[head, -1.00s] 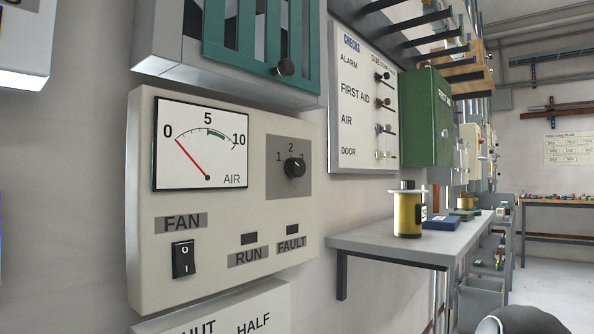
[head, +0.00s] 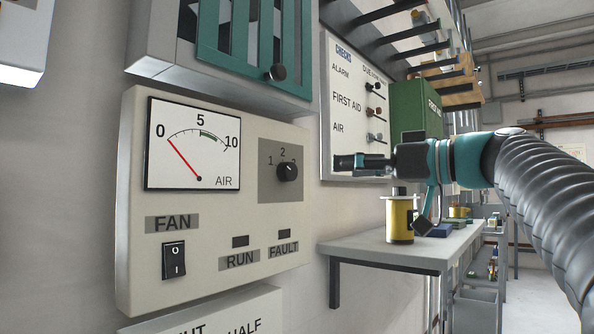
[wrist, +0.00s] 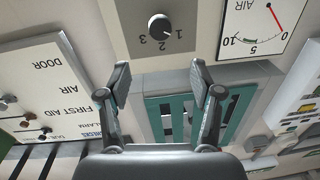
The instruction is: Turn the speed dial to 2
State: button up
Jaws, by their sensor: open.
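The speed dial (head: 287,172) is a round black knob on a grey plate marked 1, 2 and 3, on the right of a cream control panel (head: 210,285). The dial also shows, upside down, at the top of the wrist view (wrist: 160,26). My gripper (head: 348,163) is to the right of the dial in the head view, apart from it. In the wrist view my gripper (wrist: 158,80) has its two fingers wide apart with nothing between them.
The panel also carries an air gauge (head: 193,145) near zero and a fan switch (head: 173,260). A teal-slatted cabinet (head: 235,40) juts out above. A shelf (head: 370,252) with a yellow can (head: 399,222) is at right, below my arm.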

aim_at(293, 170)
jog(key=p+x, duration=0.2)
jog(key=x, duration=1)
jog(key=shift+c, duration=0.2)
jog(key=c, duration=1.1)
